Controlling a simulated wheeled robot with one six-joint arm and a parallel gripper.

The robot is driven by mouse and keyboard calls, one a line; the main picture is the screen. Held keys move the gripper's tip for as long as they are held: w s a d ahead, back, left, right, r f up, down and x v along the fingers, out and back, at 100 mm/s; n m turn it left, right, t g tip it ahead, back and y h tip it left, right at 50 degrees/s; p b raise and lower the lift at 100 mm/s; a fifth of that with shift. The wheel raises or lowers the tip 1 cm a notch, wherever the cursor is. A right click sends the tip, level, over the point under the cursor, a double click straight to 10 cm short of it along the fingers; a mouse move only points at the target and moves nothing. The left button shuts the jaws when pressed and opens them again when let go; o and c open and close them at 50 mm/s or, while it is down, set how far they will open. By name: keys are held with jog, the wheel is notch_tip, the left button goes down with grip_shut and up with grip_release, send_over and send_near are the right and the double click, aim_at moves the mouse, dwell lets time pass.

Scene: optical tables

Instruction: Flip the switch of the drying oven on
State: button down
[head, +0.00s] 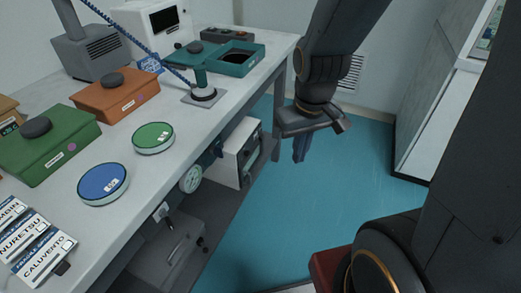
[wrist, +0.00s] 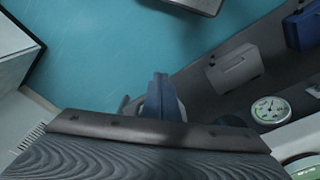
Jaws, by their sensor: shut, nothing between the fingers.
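My gripper (head: 300,150) hangs over the floor to the right of the long table, its dark blue fingers together and pointing down. In the wrist view the closed fingers (wrist: 161,95) show at the middle, with nothing between them. A white box with a dark front and a handle (head: 229,160) stands on the shelf under the table, left of and apart from my gripper. A white box with a dark window (head: 140,30) stands at the table's back. No label shows which is the drying oven, and I cannot make out its switch.
The table (head: 165,185) carries green and orange boxes, round tins and a blue-corded tool on a stand. A grey case (head: 165,255) and a round gauge (head: 191,179) are below the tabletop. A white cabinet (head: 440,105) stands right. The blue floor (head: 300,210) between is clear.

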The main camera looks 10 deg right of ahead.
aim_at(261, 140)
jog(key=w+a+f+n+t+y+b, duration=0.1)
jog(key=w+f+n+t+b, duration=0.7)
jog(key=w+f+b, duration=0.8)
jog(key=w+a+f+n+t+y+b, duration=0.1)
jog(key=w+f+n+t+b, duration=0.7)
jog(key=w+f+b, duration=0.8)
notch_tip(261, 140, down, 7)
jog(key=shift+a+r+n+y+b, duration=0.15)
jog(key=shift+n+y+b, duration=0.45)
jog(key=shift+n, duration=0.6)
jog(key=shift+w, duration=0.1)
jog(key=w+b, duration=0.1)
jog(key=w, duration=0.2)
jog(key=w+a+b, duration=0.1)
jog(key=w, duration=0.2)
jog(key=w+b, duration=0.1)
jog(key=w, duration=0.2)
jog(key=shift+w+a+b, duration=0.4)
jog(key=shift+w+d+b, duration=0.25)
jog(key=shift+d, duration=0.35)
jog(key=shift+w+d+b, duration=0.25)
jog(key=shift+d+b, duration=0.05)
jog(key=shift+d, duration=0.35)
jog(key=shift+w+d+b, duration=0.25)
jog(key=shift+d, duration=0.35)
